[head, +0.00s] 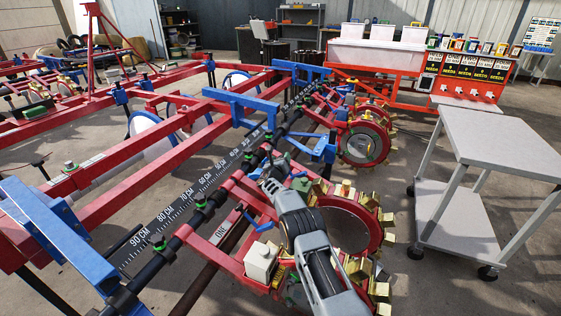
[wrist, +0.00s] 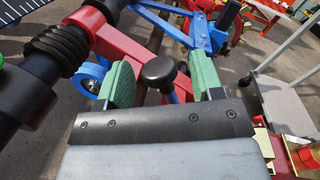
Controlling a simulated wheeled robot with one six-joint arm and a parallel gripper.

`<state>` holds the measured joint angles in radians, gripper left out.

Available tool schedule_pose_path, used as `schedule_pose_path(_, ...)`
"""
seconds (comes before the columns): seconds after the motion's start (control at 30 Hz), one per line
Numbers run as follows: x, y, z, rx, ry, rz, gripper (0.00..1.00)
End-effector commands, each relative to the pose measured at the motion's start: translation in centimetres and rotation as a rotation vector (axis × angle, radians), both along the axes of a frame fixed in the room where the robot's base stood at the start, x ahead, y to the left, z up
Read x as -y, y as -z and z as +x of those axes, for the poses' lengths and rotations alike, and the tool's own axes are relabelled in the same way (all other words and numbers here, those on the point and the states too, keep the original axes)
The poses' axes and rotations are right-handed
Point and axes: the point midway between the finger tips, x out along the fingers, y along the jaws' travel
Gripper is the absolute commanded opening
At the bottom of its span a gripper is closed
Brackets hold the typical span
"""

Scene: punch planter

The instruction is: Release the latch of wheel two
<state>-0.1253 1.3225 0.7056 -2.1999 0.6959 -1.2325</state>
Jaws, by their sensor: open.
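A punch wheel (head: 382,228) with a red rim and gold cups stands near my arm in the head view. A second punch wheel (head: 364,143) stands farther back along the same frame. I cannot tell which wheel is numbered two. My gripper (wrist: 163,75) is open, with its green pads apart. A round black knob (wrist: 158,71) shows between the pads in the wrist view, with a blue piece below it. I see gaps on both sides of it. In the head view my gripper reaches the near wheel's red arm, and the knob is hidden or too small to pick out.
A black bar (head: 171,231) with a centimetre scale (head: 186,197) runs along the frame. Blue brackets (head: 250,103) and red beams (head: 130,192) lie to the left. A grey cart (head: 485,133) stands to the right. Floor is clear between the wheels and the cart.

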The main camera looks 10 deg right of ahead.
Motion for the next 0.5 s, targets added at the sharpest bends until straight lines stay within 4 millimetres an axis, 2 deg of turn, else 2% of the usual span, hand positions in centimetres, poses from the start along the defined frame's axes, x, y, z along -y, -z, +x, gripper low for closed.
schedule_pose_path(0.33, 0.05, -0.05, 0.11, 0.001, 0.0, 0.001, 0.61)
schedule_pose_path(0.5, 0.03, -0.05, 0.11, 0.001, 0.0, 0.001, 0.46)
